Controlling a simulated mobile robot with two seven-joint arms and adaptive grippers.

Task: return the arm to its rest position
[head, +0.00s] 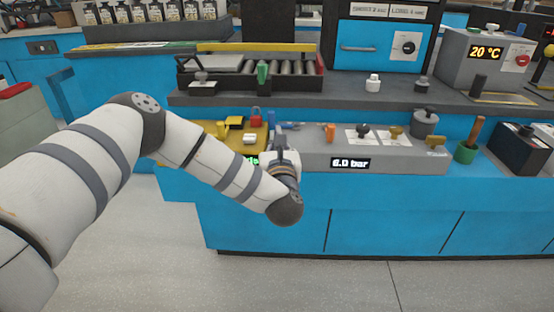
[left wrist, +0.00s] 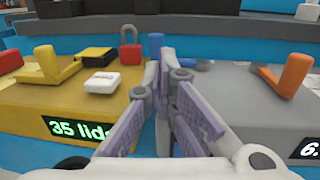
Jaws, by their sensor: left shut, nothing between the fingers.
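My left arm reaches in from the left in the head view. Its gripper (head: 279,136) is at the front edge of the blue bench, between the yellow panel (head: 212,143) and the grey panel marked 6.0 bar (head: 310,160). In the left wrist view the gripper's fingers (left wrist: 168,75) are together with nothing between them. They point over the seam between the two panels. My right gripper is in neither view.
The yellow panel carries a white block (left wrist: 102,82), a red padlock (left wrist: 131,50) and a yellow lever (left wrist: 48,68). An orange lever (left wrist: 288,78) stands on the grey panel. A roller conveyor (head: 262,65) is behind. The floor (head: 330,285) in front is clear.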

